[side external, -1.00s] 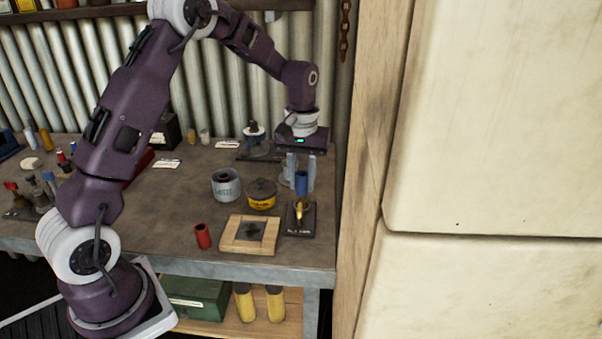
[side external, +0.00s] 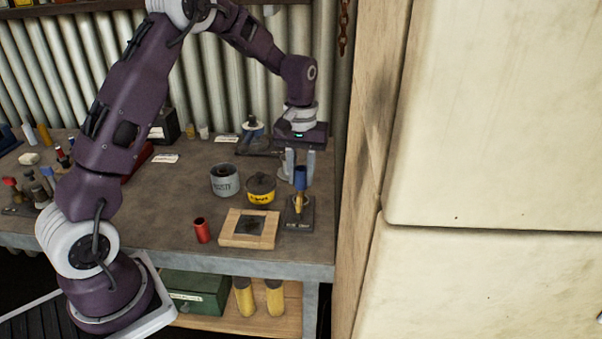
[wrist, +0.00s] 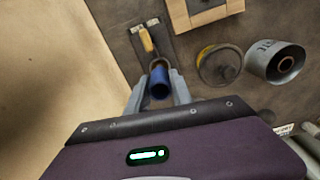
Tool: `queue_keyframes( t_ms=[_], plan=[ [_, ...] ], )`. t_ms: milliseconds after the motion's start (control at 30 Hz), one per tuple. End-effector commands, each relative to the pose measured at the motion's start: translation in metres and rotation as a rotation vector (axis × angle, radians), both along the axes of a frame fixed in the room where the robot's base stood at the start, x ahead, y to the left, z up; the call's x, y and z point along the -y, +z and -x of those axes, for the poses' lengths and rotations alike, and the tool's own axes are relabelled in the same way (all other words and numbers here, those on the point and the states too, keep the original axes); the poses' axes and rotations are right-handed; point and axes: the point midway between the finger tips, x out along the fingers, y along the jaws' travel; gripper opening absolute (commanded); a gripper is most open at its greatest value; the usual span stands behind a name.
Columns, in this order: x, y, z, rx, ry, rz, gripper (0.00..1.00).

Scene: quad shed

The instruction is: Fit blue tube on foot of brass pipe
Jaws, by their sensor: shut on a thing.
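The blue tube (side external: 300,178) is held between the two pale fingers of my gripper (side external: 300,165), which is shut on it. The tube is upright in the side view. It also shows in the wrist view (wrist: 160,83), with its open end facing the camera. In the wrist view the pipe (wrist: 147,40) points toward the tube's far end. I cannot tell whether tube and pipe touch or overlap.
A wooden frame (side external: 233,241), a yellow tin (side external: 261,196) and a grey can (side external: 225,186) stand left of the base plate. A red tube (side external: 202,231) stands near the front edge. A wooden post (side external: 366,170) rises close on the right.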

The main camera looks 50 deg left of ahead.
Motion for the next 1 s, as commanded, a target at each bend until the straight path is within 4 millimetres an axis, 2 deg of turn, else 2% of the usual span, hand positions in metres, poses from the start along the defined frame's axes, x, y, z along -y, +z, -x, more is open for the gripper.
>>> queue_keyframes(
  t_ms=[267, 1000],
  plan=[
    [0.0, -0.001, 0.0, 0.0, 0.0, 0.0, 0.0],
    [0.0, -0.021, 0.0, -0.001, 0.0, 0.001, 0.0]
  ],
)
